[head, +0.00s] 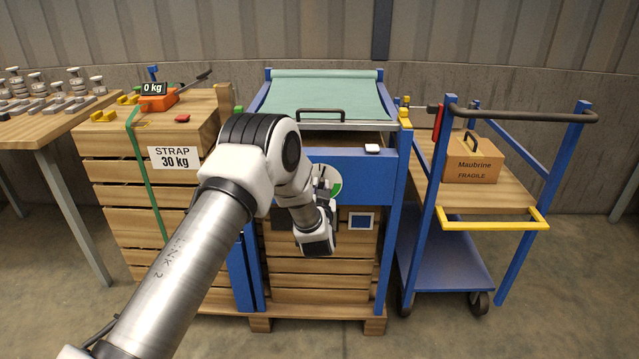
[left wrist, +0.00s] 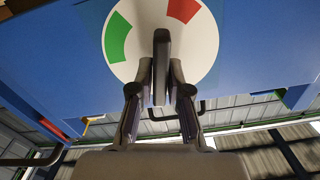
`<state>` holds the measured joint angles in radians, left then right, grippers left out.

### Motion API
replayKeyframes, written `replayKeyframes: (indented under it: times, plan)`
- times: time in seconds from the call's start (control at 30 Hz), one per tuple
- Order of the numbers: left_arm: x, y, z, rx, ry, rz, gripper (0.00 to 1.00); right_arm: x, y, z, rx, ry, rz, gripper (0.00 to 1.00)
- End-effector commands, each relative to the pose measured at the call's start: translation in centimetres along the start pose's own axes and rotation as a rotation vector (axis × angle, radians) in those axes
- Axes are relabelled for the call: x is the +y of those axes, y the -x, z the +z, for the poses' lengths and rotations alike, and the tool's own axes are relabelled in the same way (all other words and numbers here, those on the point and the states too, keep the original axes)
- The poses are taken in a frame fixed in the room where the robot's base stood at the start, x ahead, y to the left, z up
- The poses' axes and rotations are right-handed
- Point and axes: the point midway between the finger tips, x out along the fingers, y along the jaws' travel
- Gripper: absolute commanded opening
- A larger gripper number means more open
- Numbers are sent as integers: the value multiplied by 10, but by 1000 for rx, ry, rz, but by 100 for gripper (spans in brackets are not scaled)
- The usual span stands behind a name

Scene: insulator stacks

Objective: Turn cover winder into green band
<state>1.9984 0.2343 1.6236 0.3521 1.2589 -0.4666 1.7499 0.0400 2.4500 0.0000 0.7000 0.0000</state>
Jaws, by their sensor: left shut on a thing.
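The cover winder is a dark bar handle (left wrist: 161,48) on a round white dial (left wrist: 151,62) on the blue front panel. In the left wrist view, the green band (left wrist: 118,37) is on the left of the dial and the red band (left wrist: 184,9) is at upper right. The bar stands upright there, between the two bands and on neither. My left gripper (left wrist: 162,72) is shut on the bar. In the head view, my left gripper (head: 322,184) is at the dial (head: 316,171) and hides much of it. My right gripper is not in view.
A green cover (head: 325,95) with a dark-handled bar lies over the blue-framed crate. A blue trolley (head: 440,250) with a cardboard box (head: 472,163) stands right. A table with insulator stacks (head: 38,82) is far left.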

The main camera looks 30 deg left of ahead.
Motion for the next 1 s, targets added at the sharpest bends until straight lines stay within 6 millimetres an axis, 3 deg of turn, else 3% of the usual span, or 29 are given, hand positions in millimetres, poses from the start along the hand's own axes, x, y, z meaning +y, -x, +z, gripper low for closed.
replayKeyframes:
  times: [0.3,1.0]
  plan:
    - [2,0,-3,-1,-296,0,0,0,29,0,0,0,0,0]
    - [9,0,3,0,-961,2,0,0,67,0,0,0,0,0]
